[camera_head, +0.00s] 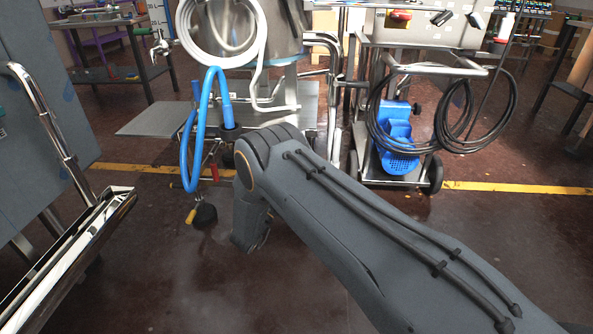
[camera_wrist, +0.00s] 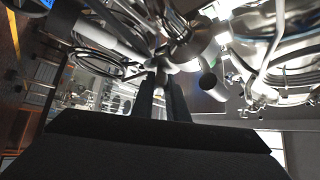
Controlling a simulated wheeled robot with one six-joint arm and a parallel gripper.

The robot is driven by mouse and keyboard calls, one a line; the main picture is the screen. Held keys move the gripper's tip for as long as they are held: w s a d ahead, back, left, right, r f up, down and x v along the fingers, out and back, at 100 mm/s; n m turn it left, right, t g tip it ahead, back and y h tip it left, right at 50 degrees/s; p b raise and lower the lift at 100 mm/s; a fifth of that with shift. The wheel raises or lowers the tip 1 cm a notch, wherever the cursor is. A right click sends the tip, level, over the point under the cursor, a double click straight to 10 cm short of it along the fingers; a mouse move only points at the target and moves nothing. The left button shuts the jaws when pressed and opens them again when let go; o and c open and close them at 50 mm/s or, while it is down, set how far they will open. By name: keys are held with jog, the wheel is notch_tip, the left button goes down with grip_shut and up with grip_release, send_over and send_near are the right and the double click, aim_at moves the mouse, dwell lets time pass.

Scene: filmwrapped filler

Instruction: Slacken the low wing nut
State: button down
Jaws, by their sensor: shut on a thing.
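In the wrist view the two dark fingers of my gripper (camera_wrist: 160,80) reach up to a cluster of metal pipe fittings. They are shut on a small pale metal piece (camera_wrist: 164,62) at their tips, which I take to be the low wing nut. Its wings are largely hidden between the fingers, and how far it is turned cannot be told. A thick steel fitting (camera_wrist: 192,46) is just beyond the tips.
In the head view a steel filler machine (camera_head: 225,30) with a blue hose (camera_head: 188,140) stands behind my arm. A metal rail (camera_head: 70,255) is at left.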

jog(key=n+t+y+p, duration=0.1)
jog(key=n+t+p, duration=0.1)
jog(key=p, duration=0.2)
jog(key=n+t+y+p, duration=0.1)
jog(key=n+t+p, duration=0.1)
jog(key=n+p, duration=0.1)
jog(key=shift+s+d+r+n+p, duration=0.15)
jog(key=shift+n+p, duration=0.15)
jog(key=shift+p, duration=0.05)
jog(key=n+t+y+p, duration=0.1)
jog(key=n+y, duration=0.1)
jog(key=n+t+y+p, duration=0.1)
jog(key=n+y+p, duration=0.1)
jog(key=n, duration=0.1)
jog(key=shift+f+t, duration=0.2)
jog(key=shift+t, duration=0.1)
jog(key=shift+n+t+y+p, duration=0.3)
jog(key=shift+n+y+p, duration=0.05)
jog(key=shift+n+y, duration=0.4)
jog(key=shift+w, duration=0.2)
jog(key=c, duration=2)
grip_release()
jog(key=p+v, duration=0.1)
jog(key=v, duration=0.7)
jog(key=shift+r+p, duration=0.1)
jog(key=shift+p, duration=0.2)
